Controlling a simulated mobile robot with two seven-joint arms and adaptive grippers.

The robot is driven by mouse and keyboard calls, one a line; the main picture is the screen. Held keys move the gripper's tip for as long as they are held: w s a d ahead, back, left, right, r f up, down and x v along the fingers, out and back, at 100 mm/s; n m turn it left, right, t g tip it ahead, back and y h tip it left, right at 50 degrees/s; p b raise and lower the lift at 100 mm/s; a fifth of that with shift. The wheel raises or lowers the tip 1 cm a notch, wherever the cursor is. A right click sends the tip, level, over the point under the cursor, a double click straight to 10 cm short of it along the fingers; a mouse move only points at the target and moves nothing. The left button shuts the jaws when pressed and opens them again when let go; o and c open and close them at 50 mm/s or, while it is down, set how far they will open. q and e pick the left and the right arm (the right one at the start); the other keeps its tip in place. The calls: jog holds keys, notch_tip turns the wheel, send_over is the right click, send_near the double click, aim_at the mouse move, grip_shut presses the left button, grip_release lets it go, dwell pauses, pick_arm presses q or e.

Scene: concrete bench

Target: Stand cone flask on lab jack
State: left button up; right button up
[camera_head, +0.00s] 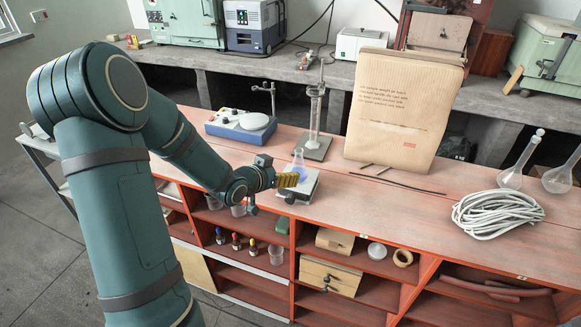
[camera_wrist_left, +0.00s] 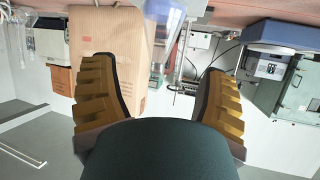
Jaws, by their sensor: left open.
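The cone flask (camera_head: 299,168) is clear glass with blue liquid and looks upright. It appears to stand on the grey plate of the lab jack (camera_head: 309,187), on the orange bench. The gripper partly hides the jack's left side, so contact under the flask is not clear. My left gripper (camera_head: 288,180) is open, just left of the flask at the jack's near side. In the left wrist view the picture is upside down; the open fingers (camera_wrist_left: 155,68) are wide apart and empty, with the flask (camera_wrist_left: 163,12) at the top edge beyond them. My right gripper is not in view.
A stand with a glass column (camera_head: 315,110) rises behind the jack. A blue-and-white stirrer (camera_head: 241,126) sits left. Shelves below hold bottles. Some bench right of the jack is bare.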

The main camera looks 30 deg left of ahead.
pick_arm(q)
jog(key=s+d+f+n+g+h, duration=0.1)
jog(key=s+d+f+g, duration=0.1)
jog(key=d+f, duration=0.45)
jog(key=s+d+f+n+g+h, duration=0.1)
jog(key=s+d+f+g, duration=0.2)
jog(key=d+f, duration=0.4)
jog(key=s+d+f+g+h, duration=0.1)
jog(key=s+d+f+g, duration=0.5)
jog(key=s+d, duration=0.6)
notch_tip(320, 180, down, 3)
jog(key=d, duration=0.2)
jog(key=shift+s+d+r+n, duration=0.15)
jog(key=shift+s+d+n, duration=0.15)
jog(key=shift+s+d, duration=0.05)
